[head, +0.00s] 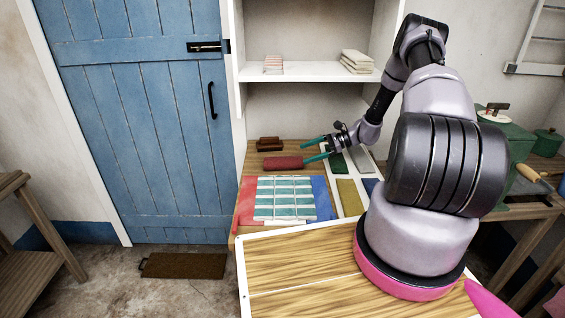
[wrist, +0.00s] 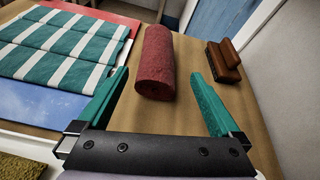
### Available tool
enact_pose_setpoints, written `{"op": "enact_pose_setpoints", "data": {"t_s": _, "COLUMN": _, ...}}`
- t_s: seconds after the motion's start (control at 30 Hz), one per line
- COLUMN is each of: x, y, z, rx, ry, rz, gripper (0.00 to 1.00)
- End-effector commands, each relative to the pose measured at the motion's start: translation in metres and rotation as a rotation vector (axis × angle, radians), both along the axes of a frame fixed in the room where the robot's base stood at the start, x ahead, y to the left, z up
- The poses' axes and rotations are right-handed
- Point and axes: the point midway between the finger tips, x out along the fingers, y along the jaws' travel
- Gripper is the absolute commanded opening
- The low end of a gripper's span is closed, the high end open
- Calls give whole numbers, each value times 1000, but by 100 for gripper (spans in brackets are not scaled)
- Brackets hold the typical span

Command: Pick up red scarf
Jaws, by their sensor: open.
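The red scarf is a rolled dark-red bundle (head: 283,162) lying on the wooden table in the head view. In the wrist view the red roll (wrist: 157,64) lies lengthwise ahead, its near end close to the space between the fingers. My gripper (head: 316,148) is open, with teal fingers at the right end of the roll in the head view. In the wrist view my gripper (wrist: 157,90) has one finger to each side of the roll's near end, with gaps on both sides. Nothing is held.
A green-and-white striped folded cloth (wrist: 62,45) lies left of the roll in the wrist view, on red and blue mats. A brown wooden brush-like block (wrist: 224,61) is close on the right. A white-framed tray (head: 338,190) holds coloured cloths. Shelves (head: 310,72) rise behind.

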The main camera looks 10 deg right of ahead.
Motion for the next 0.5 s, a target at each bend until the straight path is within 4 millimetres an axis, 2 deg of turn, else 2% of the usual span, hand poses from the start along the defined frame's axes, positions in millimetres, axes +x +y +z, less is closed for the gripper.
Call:
{"op": "enact_pose_setpoints", "data": {"t_s": 0.2, "x": 6, "y": 32, "z": -13, "rx": 0, "ry": 1, "rz": 3, "gripper": 100}}
{"op": "enact_pose_setpoints", "data": {"t_s": 0.5, "x": 8, "y": 57, "z": -26, "rx": 1, "ry": 1, "rz": 4, "gripper": 100}}
